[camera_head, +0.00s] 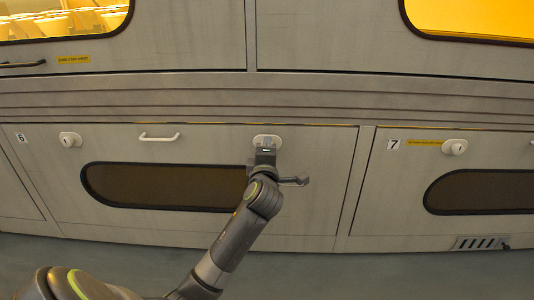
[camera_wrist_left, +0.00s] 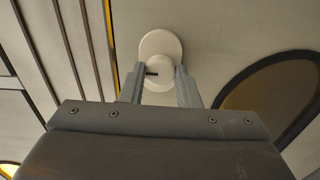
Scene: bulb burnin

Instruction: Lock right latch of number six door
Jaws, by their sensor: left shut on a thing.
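The number six door (camera_head: 220,145) is shut flush in the lower row, marked by a "6" label (camera_head: 21,138) at its upper left. Its right latch (camera_head: 267,139) is a white round knob on an oval plate. My left gripper (camera_head: 266,148) is at that latch, its fingers partly covering the knob. The left wrist view shows the right latch (camera_wrist_left: 161,48) with my left gripper (camera_wrist_left: 158,78) shut on the knob, one finger on each side. A short dark mark shows on the knob. The left latch (camera_head: 69,139) has a dark upright mark. My right gripper is out of view.
A white handle (camera_head: 159,137) sits between the two latches, above a dark oval window (camera_head: 165,186). The number seven door (camera_head: 455,185) with its own white latch (camera_head: 454,147) is to the right. A ledge (camera_head: 300,98) runs above the doors. The floor (camera_head: 400,270) in front looks clear.

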